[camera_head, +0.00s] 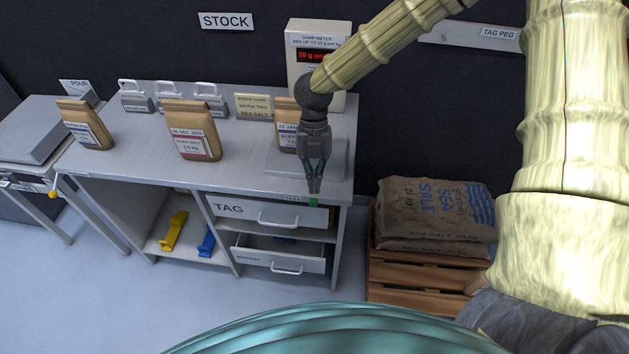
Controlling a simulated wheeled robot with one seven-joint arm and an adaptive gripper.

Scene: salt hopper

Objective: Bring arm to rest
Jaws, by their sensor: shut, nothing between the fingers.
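My arm (390,40) reaches in from the upper right, and its forearm slopes down to the left. My gripper (315,188) points straight down in front of the right part of the metal bench (240,160). It is shut and nothing shows between its fingertips. The tips appear near the bench's front edge, just above a small green spot by the TAG drawer; I cannot tell the exact gap. My gripper partly hides a brown paper bag (286,138) behind it.
A damp meter (304,55) with a red display stands behind. The TAG drawer (240,210) looks closed; the lower drawer (270,258) is partly open. Sea salt sacks (435,205) lie on a pallet (415,285) at right.

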